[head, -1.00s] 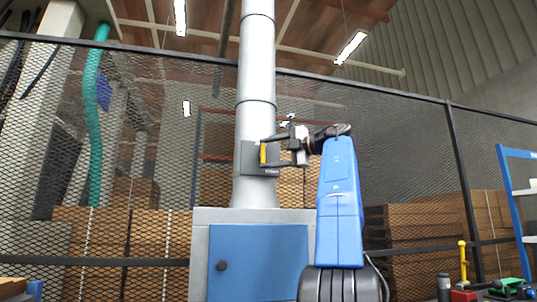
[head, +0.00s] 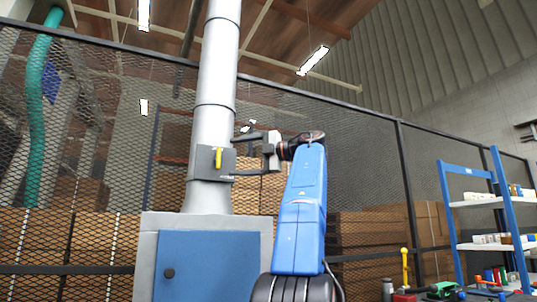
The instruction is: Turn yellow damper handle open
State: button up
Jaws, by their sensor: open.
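The yellow damper handle (head: 218,158) stands about upright on a grey plate (head: 203,162) on the vertical duct (head: 215,105). My gripper (head: 235,156) is to the right of the handle, at the plate's right edge in the picture. Its fingers are spread, one above the other, with nothing between them. The fingertips look apart from the handle. The whole handle shows.
The duct rises from a grey cabinet with a blue door (head: 205,266). A mesh fence (head: 350,165) runs behind, with stacked brown boxes beyond it. A blue shelf rack (head: 503,210) stands at the right. Tools and small items lie at the lower right.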

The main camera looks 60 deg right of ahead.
jog(key=v, duration=1.1)
jog(key=shift+s, duration=0.25)
jog(key=shift+a, duration=0.1)
